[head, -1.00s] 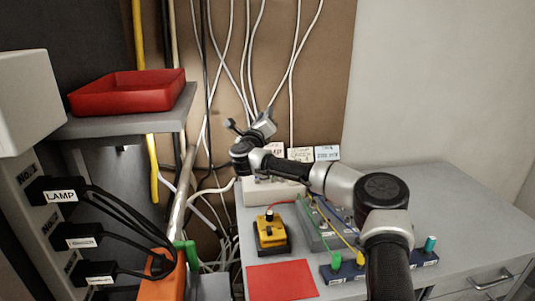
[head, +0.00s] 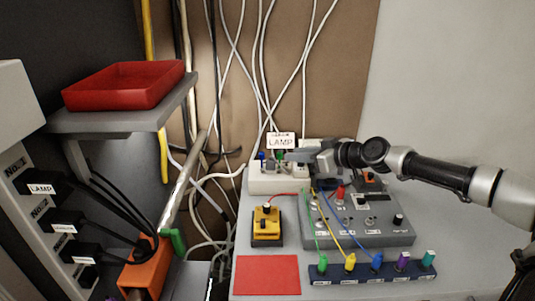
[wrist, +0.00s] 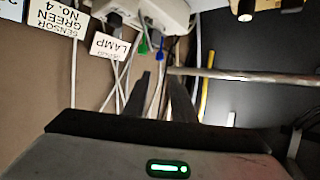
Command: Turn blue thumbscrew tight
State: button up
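A small blue knob (head: 262,156), which looks like the blue thumbscrew, stands on the left of the white box (head: 252,183) at the back of the table. A green knob (head: 281,154) stands to its right. In the wrist view the blue knob (wrist: 161,44) and green knob (wrist: 143,46) hang from the white box beyond the fingertips. My gripper (head: 297,157) is just right of the knobs in the head view. In the wrist view my gripper (wrist: 158,75) shows a gap between its fingers, with nothing held. Its fingertips are apart from the blue knob.
A LAMP label (head: 281,141) stands behind the knobs. A grey control panel (head: 385,236) lies under my arm. A strip (head: 365,275) holds colored plugs, one blue. A yellow device (head: 267,227) and red mat (head: 268,275) are at left. White cables hang behind.

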aim_at(263, 153)
jog(key=b+x, duration=0.1)
jog(key=x, duration=1.3)
jog(key=shift+w+a+f, duration=0.1)
jog(key=shift+w+a, duration=0.15)
jog(key=shift+a, duration=0.05)
grip_shut()
